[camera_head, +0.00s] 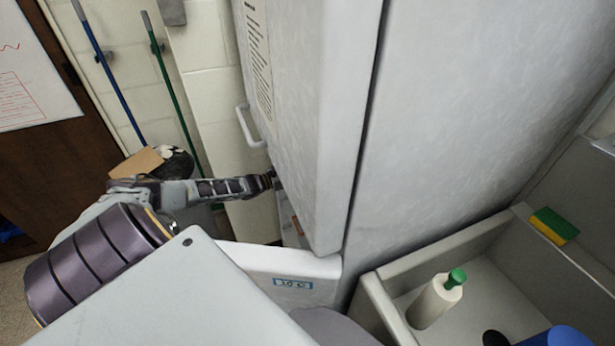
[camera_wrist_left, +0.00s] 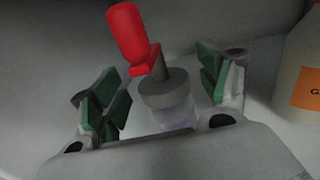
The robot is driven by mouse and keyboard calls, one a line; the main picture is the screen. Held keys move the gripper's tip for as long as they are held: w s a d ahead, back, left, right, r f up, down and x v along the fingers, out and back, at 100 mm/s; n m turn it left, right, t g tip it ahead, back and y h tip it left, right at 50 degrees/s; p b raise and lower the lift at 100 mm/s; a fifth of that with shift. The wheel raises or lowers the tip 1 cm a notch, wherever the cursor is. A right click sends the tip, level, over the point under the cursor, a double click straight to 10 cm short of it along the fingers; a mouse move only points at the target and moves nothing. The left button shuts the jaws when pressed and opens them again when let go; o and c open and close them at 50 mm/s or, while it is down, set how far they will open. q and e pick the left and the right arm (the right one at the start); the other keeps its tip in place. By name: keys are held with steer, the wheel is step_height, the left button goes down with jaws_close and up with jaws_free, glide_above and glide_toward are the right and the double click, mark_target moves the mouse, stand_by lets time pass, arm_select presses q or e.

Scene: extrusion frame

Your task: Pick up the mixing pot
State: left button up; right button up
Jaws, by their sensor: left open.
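In the left wrist view, an object with a red upper part (camera_wrist_left: 128,35), a grey collar (camera_wrist_left: 165,92) and a pale, translucent lower part (camera_wrist_left: 178,117) stands between my left fingers. I take it to be the mixing pot but cannot be sure. My left gripper (camera_wrist_left: 162,86) is open, with a green-padded finger on each side of this object. I see no clear contact, and its base is hidden by the gripper body. In the head view, my left arm reaches into an opening of a tall white cabinet (camera_head: 310,90), so the fingers are hidden there. My right gripper is not in view.
A white container with an orange label (camera_wrist_left: 310,88) stands right of the gripper in the wrist view. In the head view, a sink (camera_head: 400,270) at lower right holds a green-capped bottle (camera_head: 435,302); a sponge (camera_head: 555,225) lies on its ledge. Broom handles (camera_head: 175,90) lean left.

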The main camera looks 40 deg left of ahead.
arm_select(q)
steer(key=shift+x, duration=1.05)
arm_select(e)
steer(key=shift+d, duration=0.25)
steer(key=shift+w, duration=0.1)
arm_select(q)
steer(key=c, duration=1.5)
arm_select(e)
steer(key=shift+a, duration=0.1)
arm_select(q)
steer(key=shift+r, duration=0.2)
steer(key=shift+r, duration=0.55)
steer(key=shift+v, duration=1.95)
steer(key=p+v, duration=0.3)
steer(key=v, duration=1.1)
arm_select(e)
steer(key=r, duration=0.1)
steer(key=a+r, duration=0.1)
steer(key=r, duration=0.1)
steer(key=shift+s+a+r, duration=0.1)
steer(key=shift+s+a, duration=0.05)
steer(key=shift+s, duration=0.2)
